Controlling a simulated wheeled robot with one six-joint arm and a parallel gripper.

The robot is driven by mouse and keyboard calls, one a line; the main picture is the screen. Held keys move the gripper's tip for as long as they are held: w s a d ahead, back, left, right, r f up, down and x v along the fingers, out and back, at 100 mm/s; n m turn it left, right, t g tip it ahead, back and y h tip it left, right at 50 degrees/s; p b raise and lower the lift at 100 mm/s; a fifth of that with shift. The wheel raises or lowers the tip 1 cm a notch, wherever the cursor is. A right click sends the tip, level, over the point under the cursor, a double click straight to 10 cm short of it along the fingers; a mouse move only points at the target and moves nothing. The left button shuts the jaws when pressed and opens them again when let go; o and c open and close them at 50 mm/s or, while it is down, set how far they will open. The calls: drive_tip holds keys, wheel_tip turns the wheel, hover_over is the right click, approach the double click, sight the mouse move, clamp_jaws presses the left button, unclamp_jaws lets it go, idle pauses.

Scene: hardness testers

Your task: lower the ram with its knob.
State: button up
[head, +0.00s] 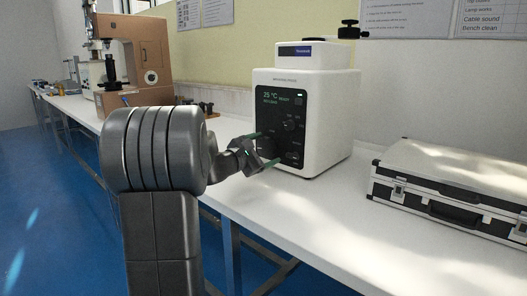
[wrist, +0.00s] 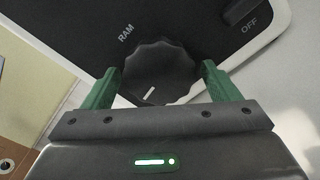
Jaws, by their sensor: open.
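The white tester (head: 335,120) stands on the bench with a black front panel and a lit display. In the wrist view, the dark ribbed ram knob (wrist: 158,68) sits below the label RAM, with a white pointer line toward its lower edge. My gripper (head: 268,149) is at the lower part of the panel. In the wrist view my gripper (wrist: 158,80) has its green fingers apart, one at each side of the knob's lower part. I cannot tell whether they touch it. In the head view the ram knob is hard to make out behind my gripper.
A label OFF (wrist: 250,25) is on the panel right of the knob. A silver and black case (head: 455,185) lies on the bench at the right. A brown machine (head: 140,55) stands at the back left. Bare bench top (head: 330,215) lies in front of the tester.

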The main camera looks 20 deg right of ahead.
drive_tip(key=shift+c, duration=0.2)
drive_tip(key=c, duration=0.9)
drive_tip(key=shift+c, duration=0.2)
drive_tip(key=shift+n, duration=0.3)
